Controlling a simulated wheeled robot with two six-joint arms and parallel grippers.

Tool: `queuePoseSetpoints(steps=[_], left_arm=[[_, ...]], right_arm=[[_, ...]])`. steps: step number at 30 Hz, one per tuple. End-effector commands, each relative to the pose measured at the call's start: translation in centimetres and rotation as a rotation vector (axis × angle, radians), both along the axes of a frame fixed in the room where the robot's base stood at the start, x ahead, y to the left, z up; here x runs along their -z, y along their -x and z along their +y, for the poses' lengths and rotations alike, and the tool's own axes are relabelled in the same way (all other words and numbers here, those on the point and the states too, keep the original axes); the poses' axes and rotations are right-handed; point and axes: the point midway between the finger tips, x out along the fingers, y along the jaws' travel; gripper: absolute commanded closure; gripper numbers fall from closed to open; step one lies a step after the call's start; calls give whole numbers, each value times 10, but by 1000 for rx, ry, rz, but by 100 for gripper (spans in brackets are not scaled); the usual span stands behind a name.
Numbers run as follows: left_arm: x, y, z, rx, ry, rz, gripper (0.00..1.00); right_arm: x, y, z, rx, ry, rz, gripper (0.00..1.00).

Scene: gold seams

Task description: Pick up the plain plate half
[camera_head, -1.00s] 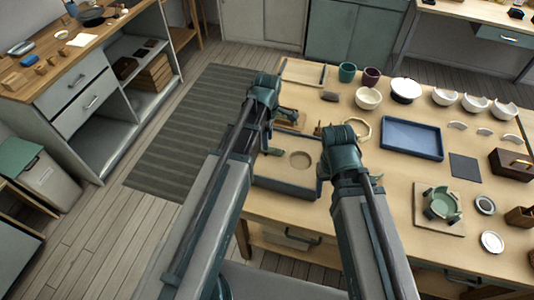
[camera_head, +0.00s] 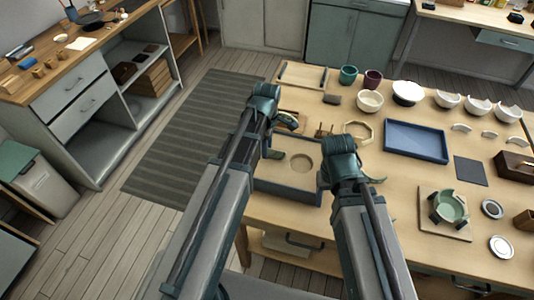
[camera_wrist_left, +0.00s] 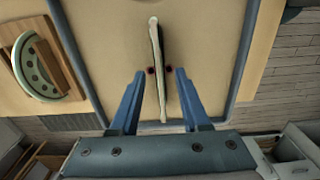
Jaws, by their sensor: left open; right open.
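In the left wrist view a thin pale piece (camera_wrist_left: 156,75), apparently the plain plate half seen edge-on, lies over the sand-coloured floor of a blue-grey tray (camera_wrist_left: 236,75). My left gripper (camera_wrist_left: 158,72) is open, with one finger on each side of it and gaps between. A pale green half with holes (camera_wrist_left: 38,68) rests on a wooden stand to the left. In the head view my left gripper (camera_head: 283,138) is over the tray (camera_head: 285,188), its arm hiding part of it. My right gripper (camera_head: 366,168) is open and empty, right of the tray.
A blue tray (camera_head: 416,140), a dark square (camera_head: 470,171) and a green bowl in a holder (camera_head: 448,207) stand to the right. Several white bowls and cups line the back. A wooden ring (camera_head: 357,131) lies behind my right gripper.

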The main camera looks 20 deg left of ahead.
Motion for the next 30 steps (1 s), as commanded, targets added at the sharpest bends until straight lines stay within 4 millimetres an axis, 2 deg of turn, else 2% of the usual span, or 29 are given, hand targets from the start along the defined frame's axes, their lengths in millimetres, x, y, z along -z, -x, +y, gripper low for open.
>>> queuePoseSetpoints(steps=[9, 11, 17, 30], left_arm=[[1, 0, 0, 0, 0, 0, 54], [1, 0, 0, 0, 0, 0, 63], [1, 0, 0, 0, 0, 0, 99], [1, 0, 0, 0, 0, 0, 100]], right_arm=[[1, 0, 0, 0, 0, 0, 38], [1, 0, 0, 0, 0, 0, 38], [1, 0, 0, 0, 0, 0, 38], [1, 0, 0, 0, 0, 0, 38]])
